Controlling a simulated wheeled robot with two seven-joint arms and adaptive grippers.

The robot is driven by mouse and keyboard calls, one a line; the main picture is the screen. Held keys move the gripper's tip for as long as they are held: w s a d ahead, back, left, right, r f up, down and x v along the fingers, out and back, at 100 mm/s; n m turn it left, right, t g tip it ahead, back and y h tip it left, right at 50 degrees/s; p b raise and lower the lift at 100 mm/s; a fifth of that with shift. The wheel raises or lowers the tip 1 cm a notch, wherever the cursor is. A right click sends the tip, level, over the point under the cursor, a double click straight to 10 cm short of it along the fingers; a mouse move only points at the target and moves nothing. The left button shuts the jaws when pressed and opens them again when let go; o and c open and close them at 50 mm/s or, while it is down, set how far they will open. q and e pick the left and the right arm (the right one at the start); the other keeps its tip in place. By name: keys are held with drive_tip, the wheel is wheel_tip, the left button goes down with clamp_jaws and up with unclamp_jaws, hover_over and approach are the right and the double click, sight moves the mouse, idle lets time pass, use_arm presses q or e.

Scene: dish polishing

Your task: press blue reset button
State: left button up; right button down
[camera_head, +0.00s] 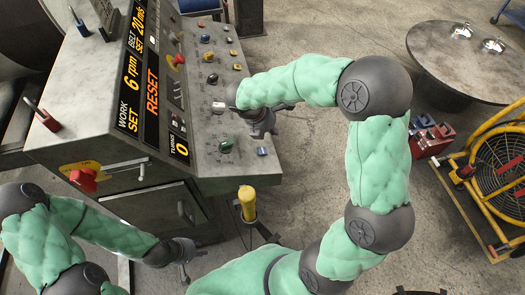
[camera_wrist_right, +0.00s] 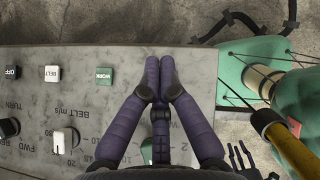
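The grey control panel (camera_head: 205,120) stands at left, with several knobs and buttons on its sloped top. A small blue button (camera_head: 262,151) is near the panel's lower right edge; another dark blue one (camera_head: 204,38) is farther up. I cannot read a label on either. My right gripper (camera_head: 262,125) is over the panel's right edge, just above the nearer blue button in the head view. In the right wrist view its fingers (camera_wrist_right: 160,70) come together at the tips, with nothing visible between them. My left gripper (camera_head: 192,266) hangs low in front of the panel, its fingers apart and empty.
The display (camera_head: 152,90) reads RESET. A red knob (camera_head: 84,178) is on the panel front. A green WORK switch (camera_wrist_right: 104,76) and white BELT switch (camera_wrist_right: 53,73) line the panel edge. A yellow-topped post (camera_head: 247,203) stands near the panel. A round table (camera_head: 450,65) and yellow fan (camera_head: 498,160) are at right.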

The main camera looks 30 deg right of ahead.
drive_tip(key=b, duration=0.5)
hover_over(263, 151)
drive_tip(key=d, duration=0.1)
wheel_tip(263, 151, down, 6)
drive_tip(key=shift+s+d+r, duration=0.1)
drive_tip(key=shift+d+r, duration=0.05)
drive_tip(key=shift+r, duration=0.05)
drive_tip(key=shift+a+f+b, duration=0.3)
drive_tip(key=shift+f, duration=0.5)
drive_tip(key=shift+a+f, duration=0.1)
drive_tip(key=shift+f, duration=0.05)
drive_tip(key=shift+a+f, duration=0.1)
drive_tip(key=shift+f, duration=0.2)
drive_tip(key=shift+a+f, duration=0.15)
drive_tip(key=shift+f, duration=0.3)
idle(0.9)
drive_tip(key=shift+r, duration=0.1)
drive_tip(key=shift+d+r+p, duration=0.3)
drive_tip(key=shift+r+p, duration=0.5)
drive_tip(key=shift+p, duration=0.05)
